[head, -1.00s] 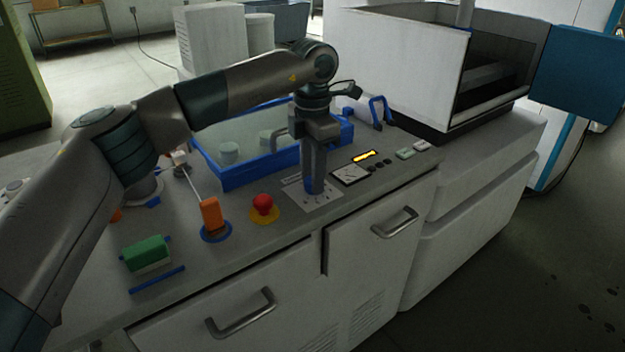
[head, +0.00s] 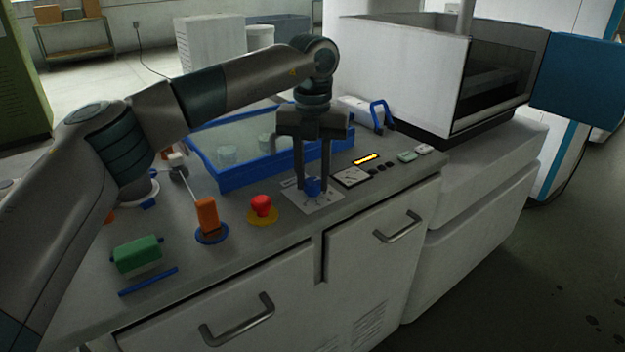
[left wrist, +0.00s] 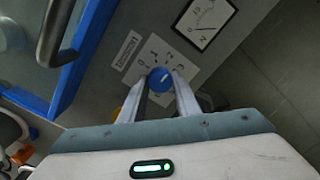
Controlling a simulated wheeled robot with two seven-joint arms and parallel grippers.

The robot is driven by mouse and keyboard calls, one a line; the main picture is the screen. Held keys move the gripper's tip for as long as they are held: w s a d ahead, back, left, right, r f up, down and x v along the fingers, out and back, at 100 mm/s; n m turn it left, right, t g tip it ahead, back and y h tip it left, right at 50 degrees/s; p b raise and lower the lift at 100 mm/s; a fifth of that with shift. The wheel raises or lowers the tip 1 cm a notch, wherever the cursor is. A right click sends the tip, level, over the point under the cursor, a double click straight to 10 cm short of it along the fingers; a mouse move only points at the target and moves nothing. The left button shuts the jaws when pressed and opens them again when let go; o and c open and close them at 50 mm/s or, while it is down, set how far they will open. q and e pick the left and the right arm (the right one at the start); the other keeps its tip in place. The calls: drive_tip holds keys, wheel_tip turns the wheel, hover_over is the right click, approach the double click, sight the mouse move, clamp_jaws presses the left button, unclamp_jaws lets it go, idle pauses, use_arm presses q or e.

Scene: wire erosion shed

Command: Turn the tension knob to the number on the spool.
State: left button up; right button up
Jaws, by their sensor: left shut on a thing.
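The blue tension knob (head: 313,187) sits on a white dial plate (head: 322,203) on the bench top. In the left wrist view, the knob (left wrist: 160,79) has a pale pointer line that slants toward the upper right. Marks ring it on the plate (left wrist: 152,50), too small to read surely. My left gripper (head: 314,188) comes straight down, its two fingers shut on the knob from either side. Pale round things (head: 228,155) show dimly inside the blue-rimmed bin; I cannot tell whether one is the spool, and no number on them is readable. My right gripper is out of view.
A blue-rimmed bin (head: 232,183) stands just behind the dial. A red stop button (head: 261,206), an orange-handled lever (head: 207,216) and a green block (head: 137,254) are left of it. A meter (head: 352,176) and a lit yellow display (head: 367,159) are right.

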use_arm(q)
drive_tip(key=shift+r+n, duration=0.1)
drive_tip(key=shift+n, duration=1)
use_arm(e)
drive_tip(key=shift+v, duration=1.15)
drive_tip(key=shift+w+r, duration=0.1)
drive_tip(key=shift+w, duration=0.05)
use_arm(q)
drive_tip(key=o, duration=1)
drive_tip(key=shift+o, duration=0.2)
drive_tip(key=shift+r+b, duration=0.1)
drive_tip(key=shift+b, duration=0.2)
wheel_tip(320, 180, up, 10)
wheel_tip(320, 180, up, 6)
hover_over(313, 180)
drive_tip(key=shift+s+r+p, duration=0.15)
drive_tip(key=shift+r+p, duration=0.2)
drive_tip(key=shift+r, duration=0.2)
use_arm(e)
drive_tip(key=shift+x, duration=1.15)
